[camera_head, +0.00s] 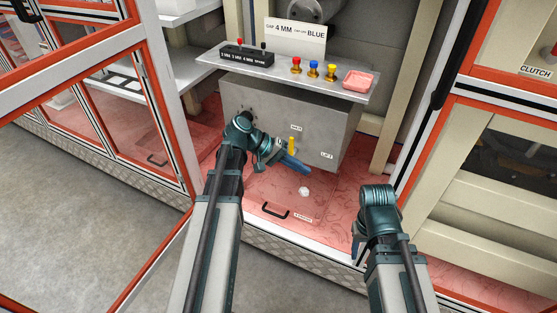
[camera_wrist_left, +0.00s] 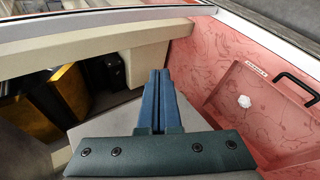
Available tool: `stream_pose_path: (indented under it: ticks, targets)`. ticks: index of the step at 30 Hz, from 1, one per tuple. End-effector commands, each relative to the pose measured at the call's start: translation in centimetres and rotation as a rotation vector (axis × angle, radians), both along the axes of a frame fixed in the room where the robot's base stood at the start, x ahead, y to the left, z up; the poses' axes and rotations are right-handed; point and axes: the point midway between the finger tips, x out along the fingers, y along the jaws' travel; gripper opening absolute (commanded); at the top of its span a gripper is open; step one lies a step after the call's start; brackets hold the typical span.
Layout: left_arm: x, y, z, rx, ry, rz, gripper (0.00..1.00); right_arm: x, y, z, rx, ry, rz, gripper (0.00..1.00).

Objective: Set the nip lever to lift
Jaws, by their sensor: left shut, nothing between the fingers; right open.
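The nip lever shows as a short yellow handle (camera_head: 291,145) on the front of the grey metal box (camera_head: 340,125). It stands about upright below a small white label whose text is too small to read surely. A "LIFT" label (camera_head: 327,155) is to its right. My left gripper (camera_head: 307,171) is shut and empty, its blue fingers pointing right and down just below the lever. I cannot tell whether it touches the lever. The shut fingers also show in the left wrist view (camera_wrist_left: 157,85), where I cannot see the lever. My right gripper (camera_head: 357,248) is low at the right, away from the box, mostly hidden behind its wrist.
A pink floor panel with a black handle (camera_head: 275,211) and a white lump (camera_head: 304,191) lies below.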

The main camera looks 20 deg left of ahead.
Motion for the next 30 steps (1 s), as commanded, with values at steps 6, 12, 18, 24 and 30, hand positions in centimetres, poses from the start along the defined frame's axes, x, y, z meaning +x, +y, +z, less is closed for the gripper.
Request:
stream_pose_path:
  ticks: [6, 12, 18, 24, 30]
  targets:
    - [2.8, 7.6, -2.5, -0.212, -0.097, 0.160, 0.00, 0.0, 0.0, -6.9, -0.001, -0.001, 0.002, 0.50]
    - [3.7, 14.7, -2.7, -0.379, -0.203, 0.285, 0.00, 0.0, 0.0, -11.2, -0.001, -0.001, 0.004, 0.50]
    - [3.4, 20.0, -2.3, -0.488, -0.290, 0.365, 0.00, 0.0, 0.0, -13.8, -0.001, -0.002, 0.005, 0.50]
    - [3.0, 22.3, -1.9, -0.534, -0.330, 0.398, 0.00, 0.1, 0.0, -14.7, -0.001, -0.002, 0.006, 0.50]
    - [2.9, 22.5, -1.7, -0.539, -0.334, 0.401, 0.00, 0.0, 0.0, -14.6, -0.001, -0.002, 0.006, 0.50]
